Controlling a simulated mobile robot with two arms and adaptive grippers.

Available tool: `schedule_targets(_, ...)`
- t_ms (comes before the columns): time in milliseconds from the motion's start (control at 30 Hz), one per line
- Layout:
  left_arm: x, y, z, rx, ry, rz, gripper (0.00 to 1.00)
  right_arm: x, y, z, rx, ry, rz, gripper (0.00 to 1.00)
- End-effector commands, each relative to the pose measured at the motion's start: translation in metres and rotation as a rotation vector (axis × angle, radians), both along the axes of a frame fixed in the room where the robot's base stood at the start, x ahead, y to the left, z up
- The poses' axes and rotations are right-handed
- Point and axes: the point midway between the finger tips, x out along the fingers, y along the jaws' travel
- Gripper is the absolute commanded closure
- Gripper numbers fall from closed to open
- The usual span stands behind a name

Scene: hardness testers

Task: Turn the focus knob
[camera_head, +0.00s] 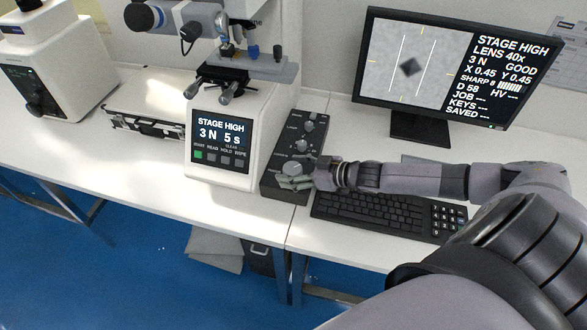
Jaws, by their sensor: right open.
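A dark control box (283,191) stands on the bench beside the white hardness tester (232,110). A large light-grey knob (292,168), which seems to be the focus knob, sits at its near end. My right gripper (287,173) comes in from the right, low over the box. Its fingers are open and lie around or beside this knob; I cannot tell whether they touch it. The tester's display reads STAGE HIGH, 3 N, 5 s. My left gripper is out of view.
Smaller knobs (309,125) sit farther back on the box. A black keyboard (372,211) lies right of the box, under my right arm. A black-and-silver case (150,108) and another tester (52,75) stand at the left. The bench front left of the box is clear.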

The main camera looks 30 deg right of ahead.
Motion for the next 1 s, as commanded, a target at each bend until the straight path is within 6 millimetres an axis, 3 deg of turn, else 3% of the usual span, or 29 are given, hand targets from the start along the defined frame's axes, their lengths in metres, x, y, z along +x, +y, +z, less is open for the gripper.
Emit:
schedule_targets(67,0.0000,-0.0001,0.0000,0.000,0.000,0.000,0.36,0.0000,-0.0001,0.0000,0.000,0.000,0.000,0.36)
schedule_targets(767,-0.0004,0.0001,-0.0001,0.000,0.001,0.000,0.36,-0.0002,-0.0001,0.0002,0.000,-0.001,0.000,0.83)
schedule_targets(1000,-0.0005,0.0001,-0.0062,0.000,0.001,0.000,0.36,0.0025,0.0013,0.0001,-0.001,-0.009,0.028,0.85)
